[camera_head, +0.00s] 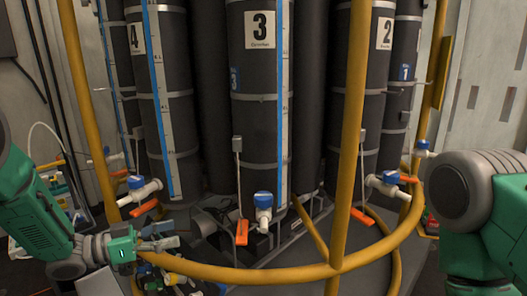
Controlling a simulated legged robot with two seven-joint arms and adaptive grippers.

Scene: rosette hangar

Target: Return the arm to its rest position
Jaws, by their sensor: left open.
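My left gripper (160,243) is at the lower left, at the end of my green and grey left arm (38,222). Its fingers point right, close to the yellow rail, and hold nothing that I can see. I cannot tell whether they touch the rail. My right arm (478,205) comes in at the right edge, with a large grey joint and green links. Its gripper is out of view.
A yellow tubular rail (240,273) with uprights curves around dark columns marked 4, 3 and 2 (375,90). White valves with blue caps (263,205) and orange tags (241,232) stick out low down. Small clutter (165,280) lies below my left gripper.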

